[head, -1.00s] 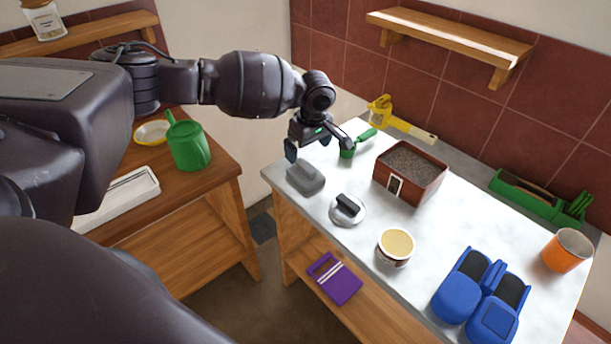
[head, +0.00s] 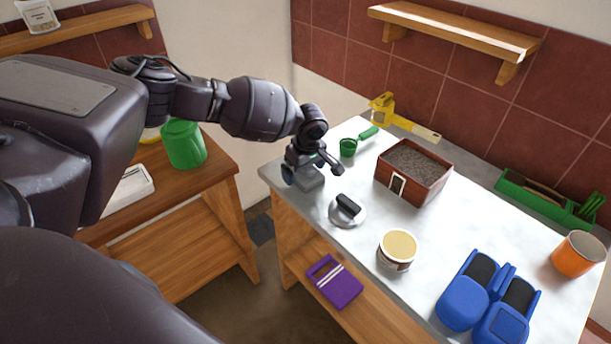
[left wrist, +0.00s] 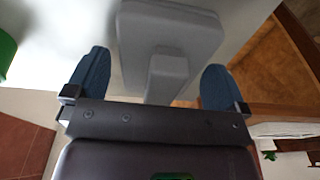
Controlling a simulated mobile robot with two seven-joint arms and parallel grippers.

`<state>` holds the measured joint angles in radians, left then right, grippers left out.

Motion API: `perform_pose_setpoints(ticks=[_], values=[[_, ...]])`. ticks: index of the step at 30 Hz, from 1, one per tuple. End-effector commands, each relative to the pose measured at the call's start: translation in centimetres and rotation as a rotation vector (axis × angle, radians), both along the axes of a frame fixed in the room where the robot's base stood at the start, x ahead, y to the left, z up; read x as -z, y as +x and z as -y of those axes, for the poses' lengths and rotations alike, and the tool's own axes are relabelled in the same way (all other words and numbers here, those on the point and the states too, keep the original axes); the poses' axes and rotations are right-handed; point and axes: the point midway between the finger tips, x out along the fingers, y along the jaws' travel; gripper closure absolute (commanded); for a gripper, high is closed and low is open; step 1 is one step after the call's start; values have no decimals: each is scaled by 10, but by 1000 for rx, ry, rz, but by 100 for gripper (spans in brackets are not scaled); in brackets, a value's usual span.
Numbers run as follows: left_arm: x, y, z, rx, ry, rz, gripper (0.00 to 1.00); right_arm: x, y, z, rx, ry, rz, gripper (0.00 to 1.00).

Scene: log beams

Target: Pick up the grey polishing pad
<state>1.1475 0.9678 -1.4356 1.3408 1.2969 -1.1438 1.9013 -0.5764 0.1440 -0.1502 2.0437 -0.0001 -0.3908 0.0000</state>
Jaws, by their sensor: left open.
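The grey polishing pad (head: 310,178) lies on the white tabletop (head: 350,262) near its left corner, partly hidden by my gripper in the head view. In the left wrist view the pad (left wrist: 172,38) shows a rounded block with a narrower raised handle (left wrist: 166,78). My left gripper (head: 311,172) is open and over the pad. In the left wrist view its two blue fingertips (left wrist: 154,78) stand on either side of the handle, with a gap on each side. My right gripper is not in view.
A round metal disc with a black handle (head: 347,210) sits close to the pad. A green scoop (head: 348,147), a reddish box of dark grains (head: 432,185), a tub (head: 397,250) and blue shoes (head: 462,292) are also on the table.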

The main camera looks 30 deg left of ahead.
Motion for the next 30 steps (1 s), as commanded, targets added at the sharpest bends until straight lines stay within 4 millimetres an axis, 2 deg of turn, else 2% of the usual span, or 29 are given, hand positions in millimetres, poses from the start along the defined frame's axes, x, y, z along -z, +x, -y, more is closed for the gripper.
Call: perform_pose_setpoints(ticks=[7,15,17,25,30], values=[[0,1,0,-1,0,2,0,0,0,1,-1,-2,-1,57],[0,0,0,-1,1,1,40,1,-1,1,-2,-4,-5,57],[0,1,0,-1,0,2,47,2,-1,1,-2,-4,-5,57],[-3,1,0,-1,0,2,47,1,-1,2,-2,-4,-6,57],[-23,1,-1,-2,0,6,47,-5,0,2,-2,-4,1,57]])
